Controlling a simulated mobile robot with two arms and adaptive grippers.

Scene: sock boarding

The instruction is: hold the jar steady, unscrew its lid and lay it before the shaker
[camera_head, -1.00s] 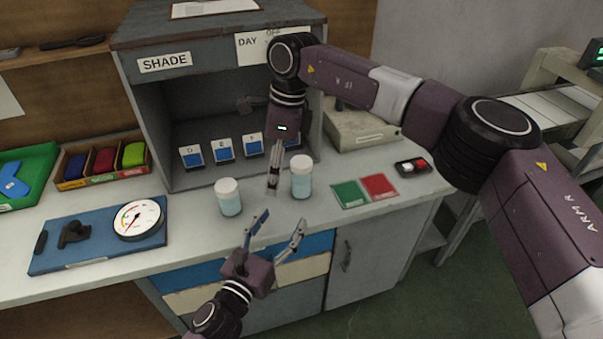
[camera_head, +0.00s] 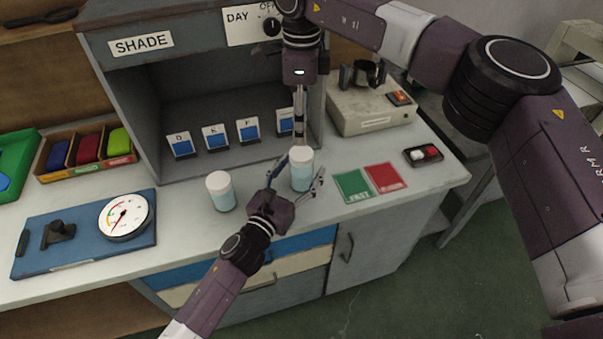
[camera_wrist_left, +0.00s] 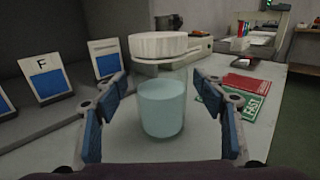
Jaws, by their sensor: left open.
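The jar (camera_head: 303,181), clear with pale blue liquid and a white lid (camera_head: 301,155), stands upright on the counter. My left gripper (camera_head: 302,178) is open with its fingers on either side of it. In the left wrist view the jar (camera_wrist_left: 162,108) stands between the blue-padded fingers with gaps at both sides, its lid (camera_wrist_left: 158,46) on top. My right gripper (camera_head: 299,128) points down just above and behind the lid; it is seen edge-on, so its opening is unclear. A beige machine (camera_head: 372,112) with a black holder, likely the shaker, stands behind to the right.
A similar white-lidded jar (camera_head: 221,191) stands to the left. Green (camera_head: 352,186) and red (camera_head: 385,178) cards and a switch box (camera_head: 423,155) lie right. A shade booth with lettered cards (camera_head: 215,136) is behind. A blue board (camera_head: 78,240) with a gauge lies left.

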